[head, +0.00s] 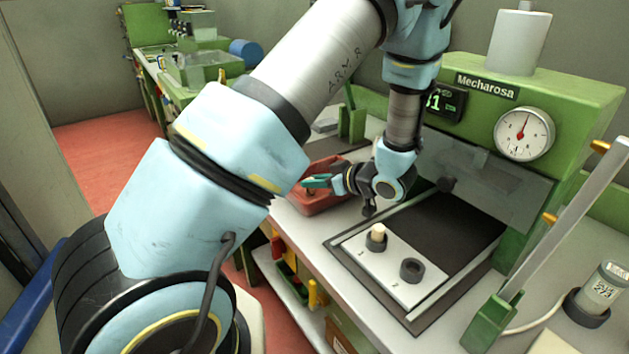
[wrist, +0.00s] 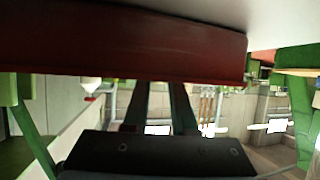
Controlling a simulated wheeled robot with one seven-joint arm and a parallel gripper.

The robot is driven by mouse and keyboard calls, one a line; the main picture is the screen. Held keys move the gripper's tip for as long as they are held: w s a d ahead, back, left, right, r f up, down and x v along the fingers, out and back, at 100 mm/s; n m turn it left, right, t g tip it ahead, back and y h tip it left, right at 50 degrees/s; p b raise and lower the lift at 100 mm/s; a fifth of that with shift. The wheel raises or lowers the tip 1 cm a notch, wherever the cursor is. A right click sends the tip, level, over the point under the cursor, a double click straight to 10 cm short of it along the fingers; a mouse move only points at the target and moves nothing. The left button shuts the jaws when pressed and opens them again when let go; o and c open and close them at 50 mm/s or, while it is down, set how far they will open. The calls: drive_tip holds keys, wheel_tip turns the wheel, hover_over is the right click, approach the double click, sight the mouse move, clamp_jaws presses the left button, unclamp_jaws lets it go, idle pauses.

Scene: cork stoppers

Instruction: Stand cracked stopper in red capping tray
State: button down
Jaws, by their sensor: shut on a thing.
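The red capping tray (head: 328,207) stands on the bench left of the press plate. In the wrist view its red wall (wrist: 120,45) fills the top and hides my fingertips. My gripper (head: 306,183) reaches over the tray from the right, its teal fingers shut and roughly level. A small brownish thing, apparently the stopper (head: 311,191), shows at the fingertips, low in the tray. It is mostly hidden, so I cannot tell its crack, its tilt, or whether it touches the tray floor. Another pale stopper (head: 377,231) stands upright in the black holder marked 1.
The black ring holder marked 2 (head: 411,269) is empty. The green Mecharosa press (head: 560,95) with its gauge stands behind the plate. A clear cylinder (head: 603,288) stands at the right. My arm crosses the picture and covers part of the bench.

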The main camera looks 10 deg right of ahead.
drive_tip(key=shift+f, duration=0.2)
drive_tip(key=c, duration=0.7)
unclamp_jaws()
drive_tip(key=shift+r, duration=0.1)
